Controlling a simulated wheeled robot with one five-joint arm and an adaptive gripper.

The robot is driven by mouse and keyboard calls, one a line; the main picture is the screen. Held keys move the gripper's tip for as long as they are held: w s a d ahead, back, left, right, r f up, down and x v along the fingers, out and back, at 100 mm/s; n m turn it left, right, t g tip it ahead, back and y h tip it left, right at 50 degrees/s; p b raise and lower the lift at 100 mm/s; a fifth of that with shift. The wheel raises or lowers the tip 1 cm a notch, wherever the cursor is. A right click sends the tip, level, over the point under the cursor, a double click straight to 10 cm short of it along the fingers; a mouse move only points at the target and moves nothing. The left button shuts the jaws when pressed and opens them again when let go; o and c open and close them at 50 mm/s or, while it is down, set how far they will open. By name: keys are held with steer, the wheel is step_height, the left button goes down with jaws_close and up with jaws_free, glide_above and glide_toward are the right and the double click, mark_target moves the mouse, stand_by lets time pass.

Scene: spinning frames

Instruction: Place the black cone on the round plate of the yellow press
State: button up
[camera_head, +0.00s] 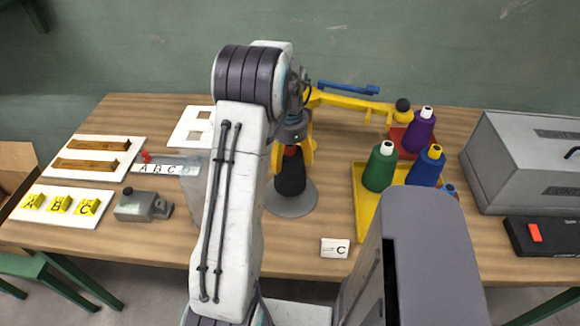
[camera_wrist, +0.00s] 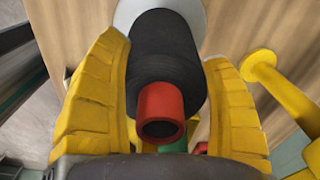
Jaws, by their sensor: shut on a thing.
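My gripper (camera_head: 293,150) is shut on the black cone (camera_head: 290,178), which has a red tip. In the wrist view, my yellow fingers (camera_wrist: 166,62) stand on both sides of the cone (camera_wrist: 165,45), with its red tip (camera_wrist: 160,108) towards the camera. The cone looks upright over the grey round plate (camera_head: 298,206). The plate also shows at the top of the wrist view (camera_wrist: 192,10). I cannot tell whether the cone's base touches it. The yellow press (camera_head: 350,102) has a long arm with a black knob. My arm hides part of it.
Right of the plate, a yellow tray (camera_head: 367,208) holds a green cone (camera_head: 381,168) and a blue cone (camera_head: 426,166). A purple cone (camera_head: 418,132) stands behind them. A grey box (camera_head: 525,160) stands far right.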

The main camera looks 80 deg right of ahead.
steer(key=shift+f, duration=1.85)
steer(key=shift+f, duration=0.2)
steer(key=o, duration=1.3)
steer(key=shift+c, duration=0.2)
steer(key=shift+r, duration=0.1)
step_height(320, 180, up, 12)
steer(key=shift+f, duration=0.2)
steer(key=shift+r, duration=0.3)
